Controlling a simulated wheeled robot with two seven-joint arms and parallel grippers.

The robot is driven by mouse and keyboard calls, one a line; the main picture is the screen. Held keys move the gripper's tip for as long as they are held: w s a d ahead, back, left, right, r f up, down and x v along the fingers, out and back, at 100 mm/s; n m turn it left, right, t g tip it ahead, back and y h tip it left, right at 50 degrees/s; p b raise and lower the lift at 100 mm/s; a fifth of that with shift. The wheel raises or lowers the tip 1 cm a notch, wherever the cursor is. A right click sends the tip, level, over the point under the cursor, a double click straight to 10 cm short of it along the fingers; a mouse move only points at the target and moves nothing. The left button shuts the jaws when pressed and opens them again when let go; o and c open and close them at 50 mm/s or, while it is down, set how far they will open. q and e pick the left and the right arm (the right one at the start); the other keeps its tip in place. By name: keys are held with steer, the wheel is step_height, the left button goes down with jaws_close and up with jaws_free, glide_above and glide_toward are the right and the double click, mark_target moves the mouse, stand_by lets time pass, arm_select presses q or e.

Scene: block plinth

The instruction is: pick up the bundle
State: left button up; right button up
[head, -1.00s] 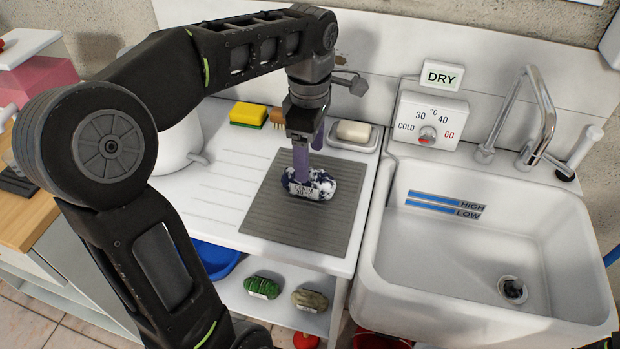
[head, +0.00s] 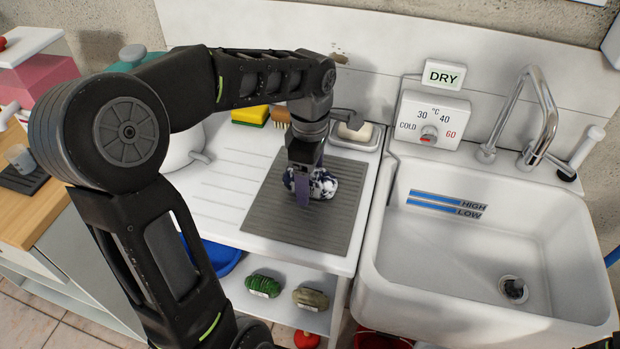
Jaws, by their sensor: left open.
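The bundle (head: 322,184), dark blue and white mottled, lies on the grey ribbed mat (head: 270,222) on the white drainboard. My left gripper (head: 302,190) points down right at the bundle. One purple finger shows in front of the bundle's left part, and the other finger is hidden. The gripper is open. I cannot tell whether a finger touches the bundle. The bundle's label is hidden behind the finger. My right gripper is not in view.
The white sink (head: 460,250) with a tap (head: 530,110) is to the right. A soap dish (head: 355,137), a yellow sponge (head: 250,115) and a brush stand behind the mat. A green bundle (head: 263,286) and an olive bundle (head: 310,299) lie on the shelf below.

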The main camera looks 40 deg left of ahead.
arm_select(q)
steer(key=shift+c, duration=0.3)
jaws_close()
stand_by(0.9)
